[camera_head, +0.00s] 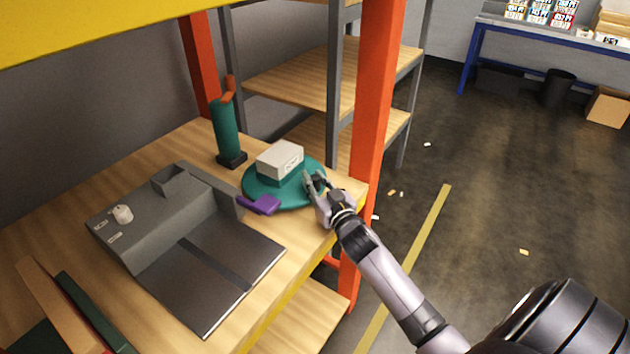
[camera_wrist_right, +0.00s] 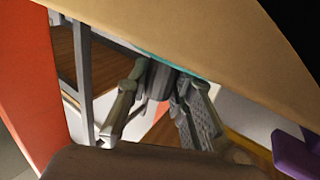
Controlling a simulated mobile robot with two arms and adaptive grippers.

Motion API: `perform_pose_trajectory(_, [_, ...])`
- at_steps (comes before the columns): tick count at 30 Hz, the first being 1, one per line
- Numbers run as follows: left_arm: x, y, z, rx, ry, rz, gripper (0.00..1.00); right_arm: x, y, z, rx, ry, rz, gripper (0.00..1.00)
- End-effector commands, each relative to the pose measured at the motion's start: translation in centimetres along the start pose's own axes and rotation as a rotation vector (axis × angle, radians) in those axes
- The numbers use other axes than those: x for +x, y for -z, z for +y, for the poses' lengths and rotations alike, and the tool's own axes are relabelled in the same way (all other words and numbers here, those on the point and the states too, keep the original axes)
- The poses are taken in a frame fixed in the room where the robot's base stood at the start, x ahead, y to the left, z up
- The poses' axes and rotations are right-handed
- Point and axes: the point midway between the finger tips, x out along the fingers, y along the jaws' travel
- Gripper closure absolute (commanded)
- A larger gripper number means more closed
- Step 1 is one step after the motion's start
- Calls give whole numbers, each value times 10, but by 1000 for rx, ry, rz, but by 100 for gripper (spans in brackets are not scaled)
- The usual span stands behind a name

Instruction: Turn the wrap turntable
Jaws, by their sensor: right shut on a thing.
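The wrap turntable (camera_head: 256,190) is a round teal disc on the wooden shelf top. A pale box (camera_head: 280,159) sits on it. A purple tab (camera_head: 262,205) sticks out at its near-left edge. My right gripper (camera_head: 313,183) is at the disc's right edge, shut on the turntable; the exact contact is hard to see. In the right wrist view my fingers (camera_wrist_right: 155,105) sit below a large tan surface, with a thin teal strip just above them. The purple tab also shows at the right there (camera_wrist_right: 295,155). My left gripper is not in view.
A green cylinder with an orange top (camera_head: 227,130) stands behind the turntable. A grey machine with a flat plate (camera_head: 205,280) lies in front, to the left. An orange post (camera_head: 372,100) rises close to the right of my gripper. Open floor lies further right.

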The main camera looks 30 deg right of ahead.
Motion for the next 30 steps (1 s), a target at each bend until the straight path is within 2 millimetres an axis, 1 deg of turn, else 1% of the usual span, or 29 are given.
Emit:
perform_pose_trajectory(6, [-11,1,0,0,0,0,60,6,2,5,-11,94,1,100])
perform_pose_trajectory(11, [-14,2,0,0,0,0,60,12,2,10,-9,178,3,100])
perform_pose_trajectory(16, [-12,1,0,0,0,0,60,18,1,16,-8,266,5,100])
perform_pose_trajectory(22, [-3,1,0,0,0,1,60,25,0,20,-5,365,8,100])
perform_pose_trajectory(30, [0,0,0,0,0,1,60,28,1,26,0,412,2,100])
